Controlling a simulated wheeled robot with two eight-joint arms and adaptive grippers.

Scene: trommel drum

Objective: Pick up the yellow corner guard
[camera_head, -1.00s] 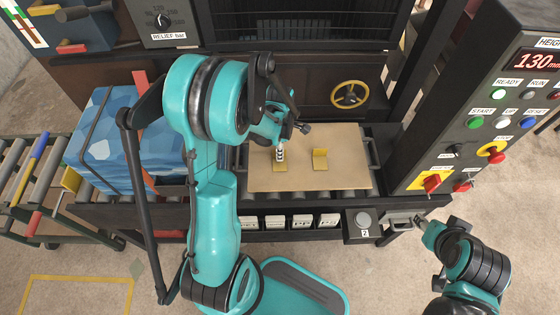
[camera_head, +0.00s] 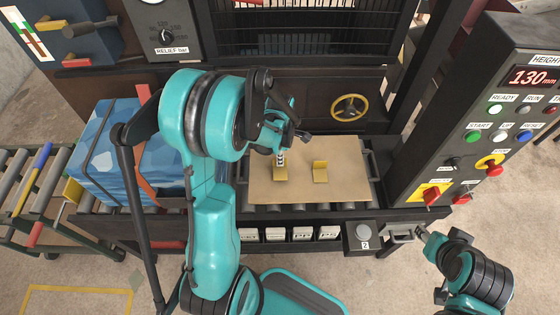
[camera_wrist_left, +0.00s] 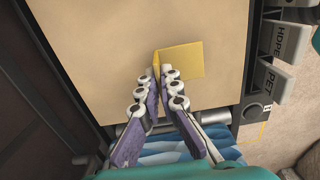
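Two yellow corner guards show in the head view on a tan board (camera_head: 345,192). The left guard (camera_head: 280,175) is under my left gripper (camera_head: 280,160); the right guard (camera_head: 320,173) stands apart from it. In the left wrist view, the left gripper (camera_wrist_left: 160,76) points at a yellow guard (camera_wrist_left: 183,61). Its fingertips sit close together on either side of the guard's upright flange and look shut on it. I cannot tell whether the guard is clear of the board. My right gripper (camera_head: 421,233) is small, low at the right, away from the guards; its finger opening is unclear.
The board lies on a roller table (camera_head: 300,208) below a dark machine with a yellow handwheel (camera_head: 350,107). A blue wrapped bale (camera_head: 115,150) is at the left. A control panel (camera_head: 490,120) with buttons rises at the right. Labelled boxes (camera_head: 275,234) sit under the front edge.

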